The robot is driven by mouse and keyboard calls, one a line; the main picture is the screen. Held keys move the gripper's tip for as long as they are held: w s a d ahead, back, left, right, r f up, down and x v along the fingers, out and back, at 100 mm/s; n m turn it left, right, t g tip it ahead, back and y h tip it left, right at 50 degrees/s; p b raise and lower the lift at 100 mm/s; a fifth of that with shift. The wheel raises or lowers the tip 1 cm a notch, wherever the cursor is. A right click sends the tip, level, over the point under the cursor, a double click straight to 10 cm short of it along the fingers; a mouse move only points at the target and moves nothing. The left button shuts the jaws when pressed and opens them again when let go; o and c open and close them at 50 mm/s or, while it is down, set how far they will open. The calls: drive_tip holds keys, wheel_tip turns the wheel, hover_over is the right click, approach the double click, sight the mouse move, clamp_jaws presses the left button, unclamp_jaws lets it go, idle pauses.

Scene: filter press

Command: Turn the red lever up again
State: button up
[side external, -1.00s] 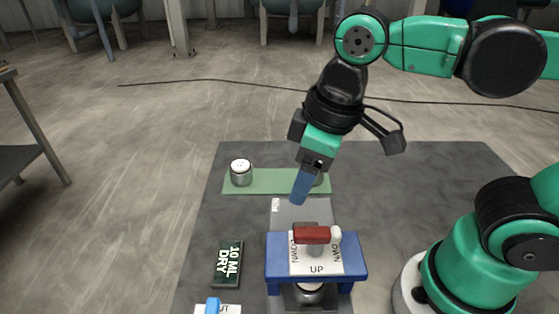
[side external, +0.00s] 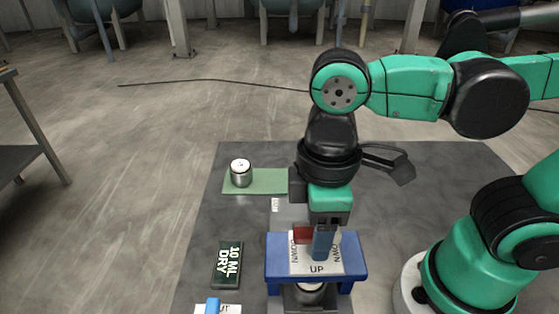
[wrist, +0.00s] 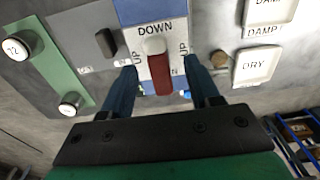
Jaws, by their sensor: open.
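The red lever (side external: 303,234) sits on top of a blue press frame (side external: 350,270), partly hidden by my gripper. My gripper (side external: 323,243) is down at the lever, fingers pointing downward. In the wrist view my gripper (wrist: 163,85) is open, one blue finger on each side of the lever, with a gap visible on both sides.
A dark 10 ML DRY sign (side external: 227,264) lies to the left. White DAMP and DRY pads (wrist: 255,66) show at right in the wrist view.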

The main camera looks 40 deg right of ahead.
clamp_jaws()
drive_tip(key=shift+m, duration=0.3)
drive_tip(key=m, duration=0.3)
drive_tip(key=shift+m, duration=0.3)
drive_tip(key=m, duration=0.4)
drive_tip(key=shift+m, duration=0.3)
drive_tip(key=m, duration=0.4)
drive_tip(key=shift+m, duration=2.5)
